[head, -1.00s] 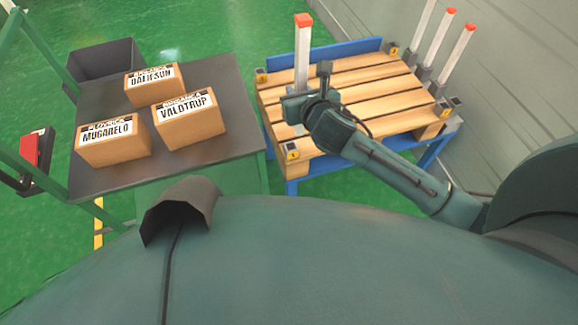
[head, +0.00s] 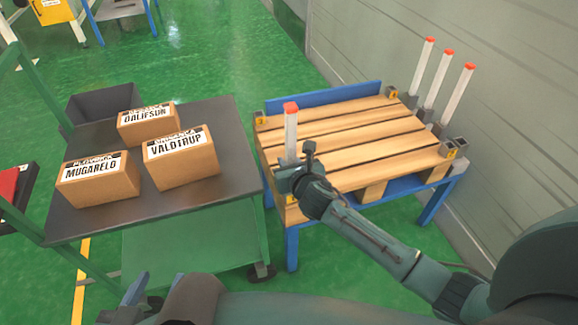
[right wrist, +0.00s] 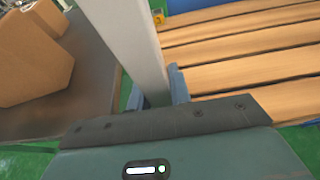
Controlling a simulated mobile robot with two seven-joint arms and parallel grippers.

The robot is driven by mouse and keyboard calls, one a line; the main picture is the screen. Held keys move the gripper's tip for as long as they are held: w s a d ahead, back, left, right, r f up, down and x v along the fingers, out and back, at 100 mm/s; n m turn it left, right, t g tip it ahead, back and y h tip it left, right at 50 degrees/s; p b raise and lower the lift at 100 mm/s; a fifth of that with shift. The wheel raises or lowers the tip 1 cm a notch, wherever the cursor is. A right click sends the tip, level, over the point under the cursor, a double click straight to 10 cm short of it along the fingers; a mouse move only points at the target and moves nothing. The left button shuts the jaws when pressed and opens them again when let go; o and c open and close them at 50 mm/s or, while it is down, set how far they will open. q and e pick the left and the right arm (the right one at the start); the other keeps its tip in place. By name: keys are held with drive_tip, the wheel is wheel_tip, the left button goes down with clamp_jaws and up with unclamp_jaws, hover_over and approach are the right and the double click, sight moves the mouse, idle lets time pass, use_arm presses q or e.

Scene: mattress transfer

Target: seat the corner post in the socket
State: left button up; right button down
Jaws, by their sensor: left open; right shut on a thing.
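The corner post (head: 291,135), pale grey with a red-orange tip, stands roughly upright in my right gripper (head: 286,178). That gripper is shut on its lower part at the pallet's near left corner. In the right wrist view the post (right wrist: 130,40) runs down between the fingers (right wrist: 158,98); its foot is hidden. A yellow-labelled corner socket (head: 291,200) shows partly just below the gripper. I cannot tell whether the post touches it. My left gripper (head: 135,289) is open and empty, partly visible at the bottom left, far from the post.
The slatted wooden pallet (head: 345,132) lies on a blue frame (head: 292,250), with other sockets at its far left (head: 260,118) and right corners. Several similar posts (head: 438,82) stand along the right side. A dark cart (head: 110,220) with cardboard boxes (head: 180,160) stands left.

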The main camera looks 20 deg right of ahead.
drive_tip(key=c, duration=1.7)
unclamp_jaws()
drive_tip(key=shift+f, duration=0.15)
drive_tip(key=shift+c, duration=0.2)
drive_tip(key=o, duration=0.5)
drive_tip(key=shift+c, duration=0.2)
